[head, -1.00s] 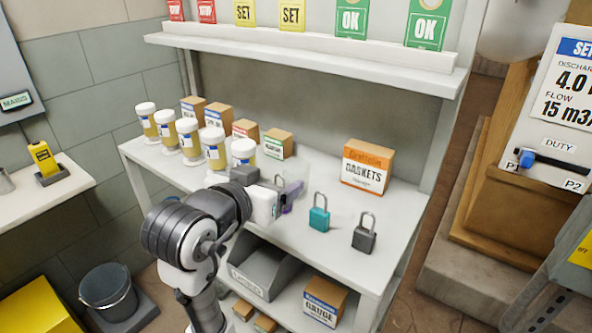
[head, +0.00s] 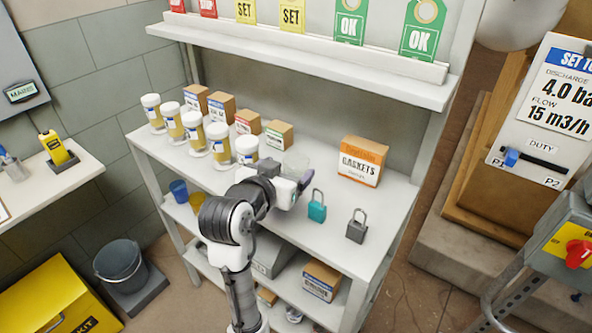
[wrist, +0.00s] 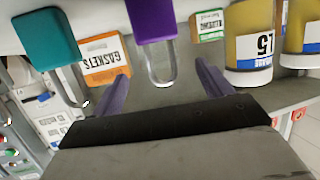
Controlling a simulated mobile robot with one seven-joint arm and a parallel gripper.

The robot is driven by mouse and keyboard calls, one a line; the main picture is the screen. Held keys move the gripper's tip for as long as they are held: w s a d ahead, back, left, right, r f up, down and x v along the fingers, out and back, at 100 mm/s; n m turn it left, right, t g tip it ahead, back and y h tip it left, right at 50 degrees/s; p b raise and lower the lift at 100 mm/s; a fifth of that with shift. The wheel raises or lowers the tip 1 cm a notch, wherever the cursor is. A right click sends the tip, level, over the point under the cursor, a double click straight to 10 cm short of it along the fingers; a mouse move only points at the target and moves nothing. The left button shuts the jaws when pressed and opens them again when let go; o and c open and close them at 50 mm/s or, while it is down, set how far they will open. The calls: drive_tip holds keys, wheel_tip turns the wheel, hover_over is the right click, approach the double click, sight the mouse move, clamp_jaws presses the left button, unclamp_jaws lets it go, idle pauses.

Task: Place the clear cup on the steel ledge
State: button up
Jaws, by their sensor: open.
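A faint see-through shape (head: 296,163), apparently the clear cup, stands on the grey bench top (head: 335,222) just behind my gripper. I cannot make out the cup in the wrist view. My gripper (head: 302,184) is low over the bench's front half, left of the teal padlock (head: 317,208). In the wrist view its purple fingers (wrist: 162,88) are spread apart, with a purple padlock (wrist: 153,20) beyond the gap. A pale ledge (head: 300,58) runs above the bench with tags along it; whether this is the steel ledge I cannot tell.
A grey padlock (head: 356,228) stands right of the teal one. A gaskets box (head: 362,161), several labelled jars (head: 218,146) and small boxes stand behind. A blue cup (head: 179,190) and a yellow cup (head: 197,202) are on the lower shelf.

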sight(301, 156)
drive_tip(key=p+x, duration=0.1)
drive_tip(key=x, duration=0.3)
drive_tip(key=shift+r, duration=0.1)
drive_tip(key=c, duration=1.1)
drive_tip(key=shift+r, duration=0.1)
